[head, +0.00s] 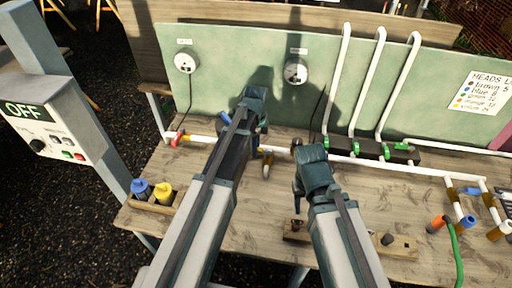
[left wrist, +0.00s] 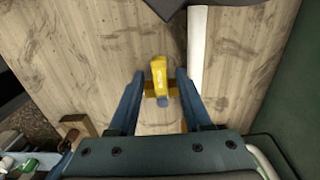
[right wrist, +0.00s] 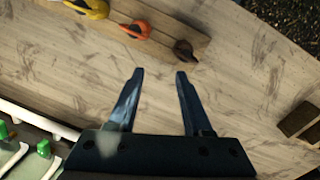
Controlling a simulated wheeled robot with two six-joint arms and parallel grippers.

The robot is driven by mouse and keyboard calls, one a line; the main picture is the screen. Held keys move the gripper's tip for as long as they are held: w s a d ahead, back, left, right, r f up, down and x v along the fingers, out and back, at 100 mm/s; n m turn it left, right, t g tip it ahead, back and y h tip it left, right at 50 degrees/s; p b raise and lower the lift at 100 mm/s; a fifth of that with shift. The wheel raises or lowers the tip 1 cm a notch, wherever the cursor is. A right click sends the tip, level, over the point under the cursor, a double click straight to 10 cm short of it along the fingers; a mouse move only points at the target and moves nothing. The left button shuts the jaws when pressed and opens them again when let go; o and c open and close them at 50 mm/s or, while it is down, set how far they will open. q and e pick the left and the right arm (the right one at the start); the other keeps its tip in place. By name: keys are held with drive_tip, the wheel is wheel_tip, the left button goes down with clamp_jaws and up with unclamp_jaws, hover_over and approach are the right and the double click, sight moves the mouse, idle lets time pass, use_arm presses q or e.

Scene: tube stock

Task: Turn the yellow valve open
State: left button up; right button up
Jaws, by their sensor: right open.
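The yellow valve (left wrist: 159,70) shows in the left wrist view as a yellow lever over a yellow cross-shaped body. My left gripper (left wrist: 160,76) is open around it, one finger on each side, with visible gaps between lever and fingers.
A wooden strip (right wrist: 195,30) carries yellow, orange and brown pieces. Green valves (head: 357,148) sit on white pipes at the right. A red valve (head: 179,138) is at the pipe's left end. Blue and yellow bottles (head: 163,193) stand front left. Gauges (head: 295,72) are on the green panel.

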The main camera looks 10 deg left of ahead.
use_arm(q)
clamp_jaws()
idle(1.2)
